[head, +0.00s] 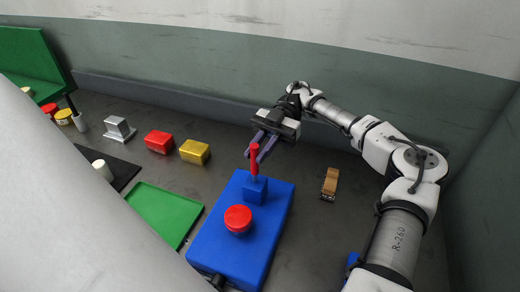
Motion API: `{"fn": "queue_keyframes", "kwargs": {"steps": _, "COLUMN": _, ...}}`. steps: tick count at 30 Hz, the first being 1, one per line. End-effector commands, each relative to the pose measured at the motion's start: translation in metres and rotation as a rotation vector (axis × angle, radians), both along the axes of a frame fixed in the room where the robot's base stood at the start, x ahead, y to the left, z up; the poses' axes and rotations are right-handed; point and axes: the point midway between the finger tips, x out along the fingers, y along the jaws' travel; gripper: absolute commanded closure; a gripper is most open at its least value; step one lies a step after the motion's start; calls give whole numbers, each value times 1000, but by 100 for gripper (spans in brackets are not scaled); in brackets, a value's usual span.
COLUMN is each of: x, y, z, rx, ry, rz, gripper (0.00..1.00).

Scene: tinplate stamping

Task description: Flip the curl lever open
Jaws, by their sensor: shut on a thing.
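The curl lever is a red upright bar (255,160) rising from a small blue block (255,190) on a large blue base (222,248). It looks about upright. My gripper (260,149) is at the upper part of the lever, shut on it, with one purple-grey finger on each side. The fingers hide part of the lever's upper end. A round red knob (238,219) stands on the same base, in front of the lever block.
A green tray (165,212) lies left of the blue base. Red (159,142) and yellow (195,151) boxes stand behind it. A brown-topped brush-like thing (330,184) lies to the right. Dark floor is free between base and wall. My pale body covers the lower left.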

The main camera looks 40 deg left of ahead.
Motion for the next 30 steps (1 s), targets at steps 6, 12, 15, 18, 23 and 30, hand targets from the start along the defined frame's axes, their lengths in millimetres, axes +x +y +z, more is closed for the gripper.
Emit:
{"fn": "queue_keyframes", "kwargs": {"steps": 6, "x": 1, "y": 0, "z": 0, "rx": -1, "ry": 6, "rz": -4, "gripper": 100}}
{"fn": "queue_keyframes", "kwargs": {"steps": 12, "x": 1, "y": 0, "z": 1, "rx": 0, "ry": 6, "rz": -5, "gripper": 77}}
{"fn": "queue_keyframes", "kwargs": {"steps": 15, "x": 1, "y": 0, "z": 1, "rx": 0, "ry": 5, "rz": -4, "gripper": 73}}
{"fn": "queue_keyframes", "kwargs": {"steps": 18, "x": 1, "y": 0, "z": 1, "rx": 0, "ry": 5, "rz": -3, "gripper": 73}}
{"fn": "queue_keyframes", "kwargs": {"steps": 23, "x": 1, "y": 0, "z": 0, "rx": 0, "ry": 5, "rz": -2, "gripper": 73}}
{"fn": "queue_keyframes", "kwargs": {"steps": 30, "x": 0, "y": -1, "z": 1, "rx": 3, "ry": -6, "rz": -2, "gripper": 73}}
